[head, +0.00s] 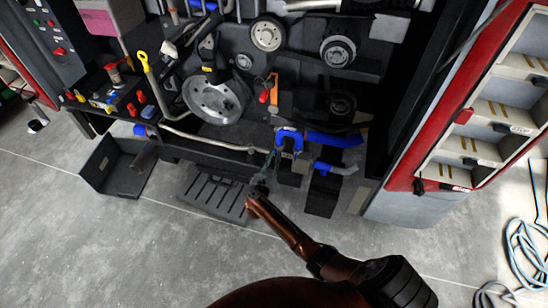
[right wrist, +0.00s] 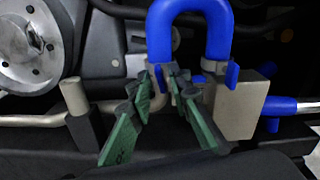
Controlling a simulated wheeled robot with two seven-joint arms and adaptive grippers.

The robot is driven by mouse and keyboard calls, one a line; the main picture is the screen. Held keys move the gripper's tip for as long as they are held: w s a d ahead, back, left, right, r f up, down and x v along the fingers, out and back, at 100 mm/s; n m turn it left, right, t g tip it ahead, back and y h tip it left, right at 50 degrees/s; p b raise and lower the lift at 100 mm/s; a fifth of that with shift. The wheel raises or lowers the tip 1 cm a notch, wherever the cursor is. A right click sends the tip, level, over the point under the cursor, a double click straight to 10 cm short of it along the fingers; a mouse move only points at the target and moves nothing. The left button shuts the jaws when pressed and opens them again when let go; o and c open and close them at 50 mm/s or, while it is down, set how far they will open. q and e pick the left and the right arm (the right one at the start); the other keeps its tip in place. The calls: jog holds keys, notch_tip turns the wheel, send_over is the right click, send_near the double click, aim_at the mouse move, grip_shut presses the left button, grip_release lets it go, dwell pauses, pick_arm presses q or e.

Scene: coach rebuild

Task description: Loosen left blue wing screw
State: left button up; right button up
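A blue U-shaped hose (right wrist: 190,18) stands on pale fittings in the right wrist view; it also shows in the head view (head: 289,135). A blue wing screw (right wrist: 232,75) sticks out at its right end. Contact cannot be told. In the head view my right gripper (head: 268,169) reaches the hose from below. My left gripper is not in view.
A grey block (right wrist: 240,108) stands right of the fingers, and a grey post (right wrist: 75,97) left of them. Blue pipes (head: 335,140) run right of the hose. A large metal disc (head: 215,100) is at upper left. A slotted step (head: 212,195) lies below.

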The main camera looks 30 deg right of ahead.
grip_shut()
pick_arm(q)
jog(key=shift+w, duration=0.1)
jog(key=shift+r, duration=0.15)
pick_arm(e)
jog(key=shift+n, duration=0.4)
pick_arm(q)
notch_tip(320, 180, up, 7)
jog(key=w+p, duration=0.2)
jog(key=p, duration=0.5)
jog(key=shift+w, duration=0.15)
pick_arm(e)
jog(key=n, duration=2)
jog(key=f+n, duration=0.1)
jog(key=n, duration=1)
jog(key=shift+a, duration=0.15)
jog(key=shift+s+n, duration=0.1)
jog(key=shift+n, duration=0.2)
jog(key=shift+o, duration=1.1)
grip_release()
jog(key=shift+r, duration=0.15)
